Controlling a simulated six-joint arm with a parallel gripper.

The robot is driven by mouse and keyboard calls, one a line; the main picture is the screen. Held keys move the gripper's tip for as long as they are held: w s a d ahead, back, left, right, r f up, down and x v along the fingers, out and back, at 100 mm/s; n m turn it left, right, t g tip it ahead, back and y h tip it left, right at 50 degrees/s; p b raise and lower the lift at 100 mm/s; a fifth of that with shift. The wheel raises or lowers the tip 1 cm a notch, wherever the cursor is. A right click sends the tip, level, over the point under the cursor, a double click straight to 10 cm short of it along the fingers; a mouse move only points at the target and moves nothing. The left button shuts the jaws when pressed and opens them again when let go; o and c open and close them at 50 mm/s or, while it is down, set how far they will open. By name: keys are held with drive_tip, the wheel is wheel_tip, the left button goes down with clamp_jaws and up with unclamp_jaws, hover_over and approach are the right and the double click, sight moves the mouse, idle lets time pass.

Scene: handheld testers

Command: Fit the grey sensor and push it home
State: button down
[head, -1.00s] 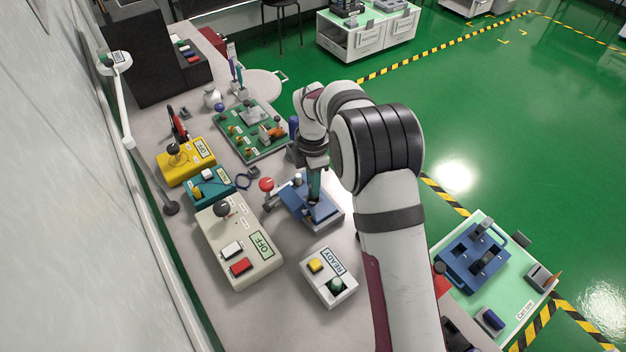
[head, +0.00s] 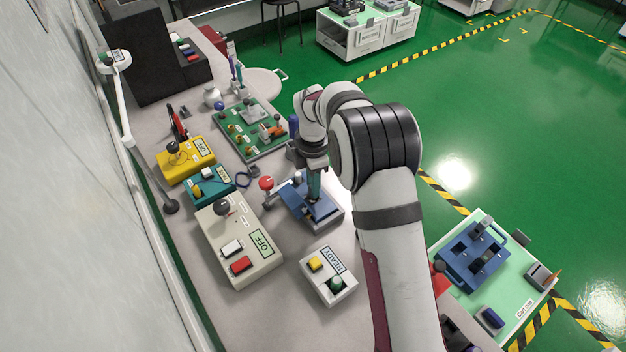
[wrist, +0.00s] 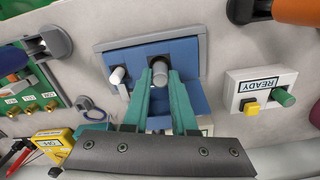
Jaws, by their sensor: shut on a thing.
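A blue fixture on a light base (head: 326,219) stands on the bench below my gripper (head: 314,196). In the wrist view the blue fixture (wrist: 187,54) fills the middle, with a white peg (wrist: 117,75) on its left part. My gripper's teal fingers (wrist: 160,76) are shut on a grey round-ended piece, which looks like the grey sensor (wrist: 160,66). The piece is over the fixture. The fingers hide its lower part, and I cannot tell how far it sits in the fixture.
A READY box (head: 328,277) with yellow and green buttons stands in front of the fixture. An OFF box (head: 240,240) and a red-knobbed lever (head: 266,184) are to the left. A green board (head: 262,143) is behind. A cart (head: 497,306) stands at right.

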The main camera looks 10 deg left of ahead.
drive_tip(key=shift+f, duration=1.1)
drive_tip(key=c, duration=0.6)
unclamp_jaws()
drive_tip(key=shift+c, duration=0.2)
wheel_tip(320, 180, up, 16)
